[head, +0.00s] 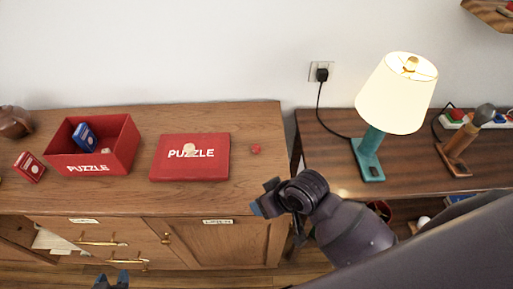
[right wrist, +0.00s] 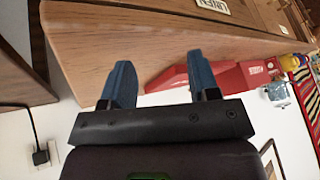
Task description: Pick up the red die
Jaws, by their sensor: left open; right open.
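The small red die (head: 255,148) sits on top of the wooden dresser (head: 257,122), just right of a flat red puzzle lid (head: 214,166), apart from it. My right gripper (head: 268,208) is at the dresser's right front edge, in front of and below the die, not touching it. In the right wrist view its two blue fingers (right wrist: 161,85) are spread and empty, with the dresser behind. I cannot make out the die there. My left gripper (head: 110,281) shows only its fingertips at the bottom of the head view, empty, in front of the drawers.
A pale block (head: 189,148) rests on the lid. An open red puzzle box (head: 118,146) holds a blue pack (head: 84,136); a red pack (head: 29,167) stands left. A lower table right carries a lit lamp (head: 396,94) and a brown stand (head: 457,153). The dresser's front right top is clear.

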